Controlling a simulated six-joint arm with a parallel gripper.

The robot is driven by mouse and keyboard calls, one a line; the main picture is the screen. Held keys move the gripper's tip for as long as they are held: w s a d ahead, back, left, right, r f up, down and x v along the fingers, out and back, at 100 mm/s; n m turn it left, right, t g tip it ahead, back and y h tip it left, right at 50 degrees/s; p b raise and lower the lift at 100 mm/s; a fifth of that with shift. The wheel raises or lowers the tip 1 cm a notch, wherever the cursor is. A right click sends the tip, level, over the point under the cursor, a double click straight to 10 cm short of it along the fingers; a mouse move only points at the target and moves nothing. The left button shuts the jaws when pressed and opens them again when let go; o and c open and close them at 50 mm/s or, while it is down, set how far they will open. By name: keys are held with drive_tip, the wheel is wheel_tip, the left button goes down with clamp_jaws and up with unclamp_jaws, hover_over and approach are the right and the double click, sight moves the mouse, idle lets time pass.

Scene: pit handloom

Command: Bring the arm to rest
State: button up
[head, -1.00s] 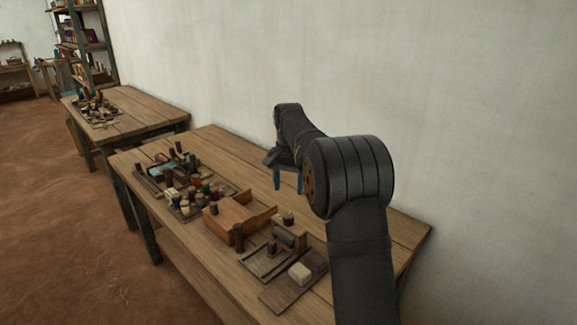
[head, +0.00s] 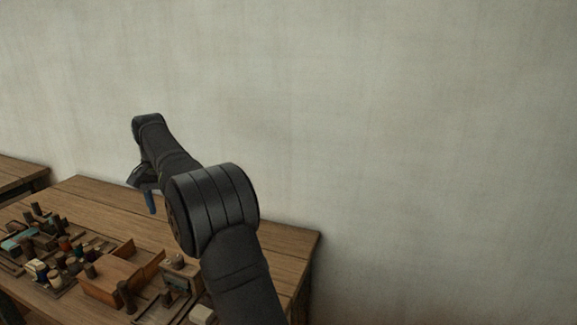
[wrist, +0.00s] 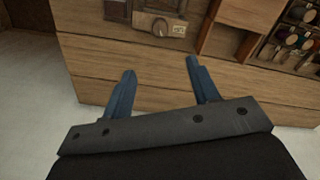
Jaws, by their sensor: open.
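My gripper (wrist: 157,78) points down over the back part of the wooden table (wrist: 150,55) in the wrist view. Its two blue fingers stand apart with nothing between them. In the head view one blue finger of my gripper (head: 151,203) shows below the dark wrist, above the bare back part of the table (head: 120,197). The other finger is mostly hidden. My dark arm crosses in front of the table's right end and hides part of it.
A wooden box (head: 108,277) and a tray of spools (head: 55,268) stand on the front part of the table. A pale block (head: 201,314) lies near my arm. A plain wall (head: 400,120) rises behind. Another table (head: 22,175) is at the left edge.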

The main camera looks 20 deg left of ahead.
sight(177, 257)
wheel_tip(177, 257, down, 18)
drive_tip(key=shift+r, duration=0.2)
idle(0.4)
drive_tip(key=shift+r, duration=0.1)
